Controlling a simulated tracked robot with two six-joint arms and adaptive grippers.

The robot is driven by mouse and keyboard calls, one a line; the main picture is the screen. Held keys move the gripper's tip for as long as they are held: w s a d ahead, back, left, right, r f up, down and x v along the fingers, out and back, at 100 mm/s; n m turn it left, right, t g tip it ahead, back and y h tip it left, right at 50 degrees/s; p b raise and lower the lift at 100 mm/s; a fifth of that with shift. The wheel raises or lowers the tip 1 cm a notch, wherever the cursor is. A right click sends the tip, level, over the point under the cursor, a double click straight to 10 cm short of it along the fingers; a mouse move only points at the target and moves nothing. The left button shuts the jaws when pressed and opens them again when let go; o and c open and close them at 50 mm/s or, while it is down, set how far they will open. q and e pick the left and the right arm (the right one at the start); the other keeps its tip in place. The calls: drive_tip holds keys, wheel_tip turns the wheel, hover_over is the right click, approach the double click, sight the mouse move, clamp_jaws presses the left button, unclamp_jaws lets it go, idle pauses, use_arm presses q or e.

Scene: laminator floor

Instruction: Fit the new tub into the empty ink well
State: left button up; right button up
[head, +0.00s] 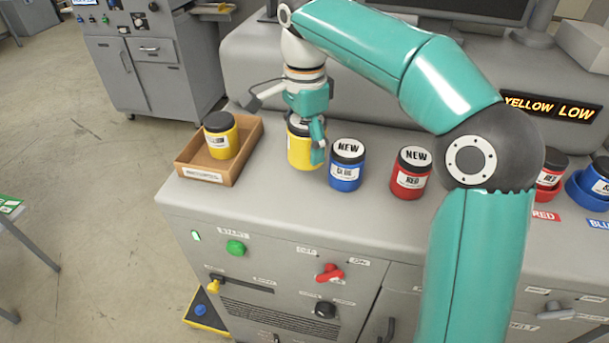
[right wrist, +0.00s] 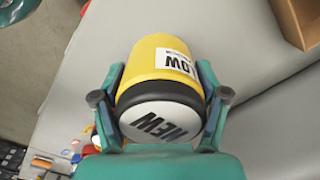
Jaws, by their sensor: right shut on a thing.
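My right gripper (head: 308,128) is shut on a yellow tub (head: 299,150) with a dark lid, above the left part of the grey machine top. In the right wrist view the fingers of the gripper (right wrist: 160,82) clasp both sides of the yellow tub (right wrist: 150,58), whose white lid label reads NEW. Whether the tub touches the top is unclear. A blue NEW tub (head: 346,172) and a red NEW tub (head: 410,180) stand upright to its right. The empty ink well is not visible; my arm covers part of the top. My left gripper is out of view.
A wooden tray (head: 184,160) at the left edge holds another yellow tub (head: 221,140). At right, a red tub (head: 549,180) and a blue well (head: 582,194) sit beyond my arm. A display (head: 550,107) reads YELLOW LOW.

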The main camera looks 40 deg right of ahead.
drive_tip(key=shift+f, duration=3.6)
drive_tip(key=o, duration=1.4)
drive_tip(key=shift+f, duration=0.1)
